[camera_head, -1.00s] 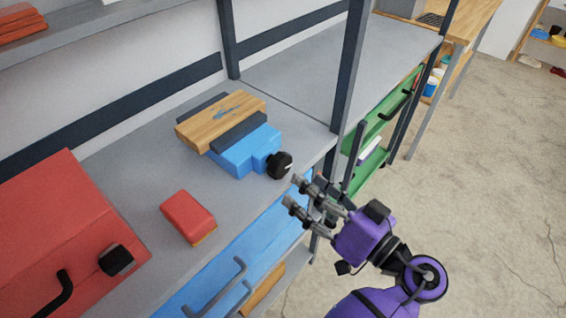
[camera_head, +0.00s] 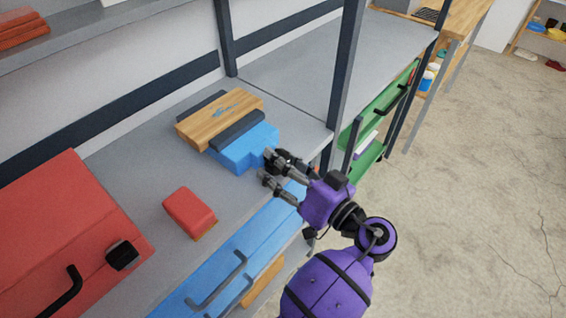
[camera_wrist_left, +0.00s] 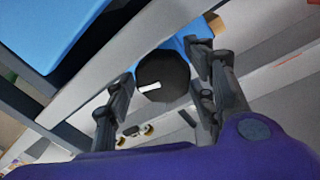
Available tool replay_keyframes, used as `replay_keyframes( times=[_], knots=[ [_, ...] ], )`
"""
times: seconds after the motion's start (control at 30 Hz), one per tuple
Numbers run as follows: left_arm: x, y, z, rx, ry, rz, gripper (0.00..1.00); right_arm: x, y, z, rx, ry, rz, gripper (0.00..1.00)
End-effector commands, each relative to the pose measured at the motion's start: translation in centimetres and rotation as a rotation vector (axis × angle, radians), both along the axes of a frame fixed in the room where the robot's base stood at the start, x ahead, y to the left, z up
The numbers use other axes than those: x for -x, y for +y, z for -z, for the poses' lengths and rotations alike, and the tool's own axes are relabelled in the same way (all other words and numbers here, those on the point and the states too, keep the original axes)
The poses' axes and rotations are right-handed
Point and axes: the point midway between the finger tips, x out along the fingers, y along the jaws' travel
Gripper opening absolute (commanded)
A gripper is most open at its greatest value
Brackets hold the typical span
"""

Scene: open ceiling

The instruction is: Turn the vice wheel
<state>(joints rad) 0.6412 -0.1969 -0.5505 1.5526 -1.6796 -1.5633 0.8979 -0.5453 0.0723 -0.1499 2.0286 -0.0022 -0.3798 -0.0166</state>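The vice is a blue body (camera_head: 240,156) with dark jaws and a wooden board (camera_head: 219,117) clamped on top, on the grey shelf. Its round black wheel (camera_wrist_left: 162,80) has a white mark and shows clearly in the left wrist view. My left gripper (camera_head: 268,165) is at the wheel, its fingers spread on either side of it. In the left wrist view the left gripper (camera_wrist_left: 160,68) is open around the wheel, and I cannot tell whether the fingers touch it. In the head view the gripper mostly hides the wheel. My right gripper is not in view.
A red block (camera_head: 189,211) lies on the shelf in front of the vice. A red box (camera_head: 65,235) with a black handle and knob stands at the left. A blue drawer (camera_head: 225,265) is below the shelf edge. A dark post (camera_head: 344,75) rises right of the vice.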

Motion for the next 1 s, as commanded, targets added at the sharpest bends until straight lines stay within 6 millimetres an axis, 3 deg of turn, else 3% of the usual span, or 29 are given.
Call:
replay_keyframes(
  times=[0.03,0.23,0.73,0.77,0.87,1.0],
  knots=[
    [0.01,-0.01,0.00,0.000,0.000,0.000,0.40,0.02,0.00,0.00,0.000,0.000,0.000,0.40],
    [-0.02,-0.06,-0.02,0.000,0.000,0.001,0.16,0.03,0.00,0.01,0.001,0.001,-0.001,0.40],
    [-0.05,-0.10,0.01,-0.074,0.101,0.003,0.15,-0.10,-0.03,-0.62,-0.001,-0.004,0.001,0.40],
    [-0.06,-0.11,0.01,-0.074,0.101,0.003,0.44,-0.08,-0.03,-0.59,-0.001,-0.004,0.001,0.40],
    [-0.05,-0.10,0.00,-0.073,0.100,0.003,0.57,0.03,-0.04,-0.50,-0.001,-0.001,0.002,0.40],
    [-0.02,-0.06,0.02,-0.073,0.100,0.001,0.58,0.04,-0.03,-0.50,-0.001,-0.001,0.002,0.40]
  ],
)
